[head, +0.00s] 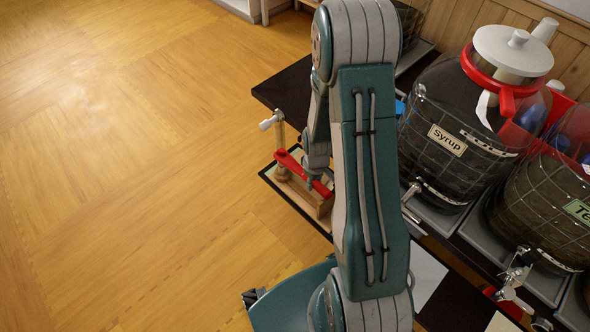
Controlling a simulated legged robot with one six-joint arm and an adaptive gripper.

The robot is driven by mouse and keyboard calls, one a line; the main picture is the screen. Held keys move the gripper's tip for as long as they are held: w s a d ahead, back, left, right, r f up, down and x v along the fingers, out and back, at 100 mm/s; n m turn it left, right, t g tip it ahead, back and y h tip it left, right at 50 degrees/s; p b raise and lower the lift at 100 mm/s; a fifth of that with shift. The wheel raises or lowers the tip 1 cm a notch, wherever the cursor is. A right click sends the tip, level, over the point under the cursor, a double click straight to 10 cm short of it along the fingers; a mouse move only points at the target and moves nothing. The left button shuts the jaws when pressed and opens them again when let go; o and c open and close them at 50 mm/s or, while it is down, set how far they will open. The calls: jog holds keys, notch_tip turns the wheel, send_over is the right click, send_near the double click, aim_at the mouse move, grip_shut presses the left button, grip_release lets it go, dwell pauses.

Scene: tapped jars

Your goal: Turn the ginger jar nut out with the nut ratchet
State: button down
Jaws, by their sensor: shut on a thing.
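My gripper (314,180) is partly hidden by my own arm. It is down at a red-handled tool (290,163), which looks like the nut ratchet, and is shut on it. The tool lies slanted over a small wooden rack (298,197) at the table's left edge; I cannot tell whether it touches the rack. No jar labelled ginger shows, and I cannot make out its nut. The jars in view are a large glass one labelled Syrup (450,165) and another at the right edge with a partly cut-off label (558,215).
A post with a pale metal crosspiece (271,121) rises by the rack. Metal taps (412,192) stick out from the jars toward my arm. The jars stand on grey trays (445,219) on the dark table (284,88). The wooden floor at left is clear.

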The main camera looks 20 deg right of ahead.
jog(key=shift+r, duration=3.6)
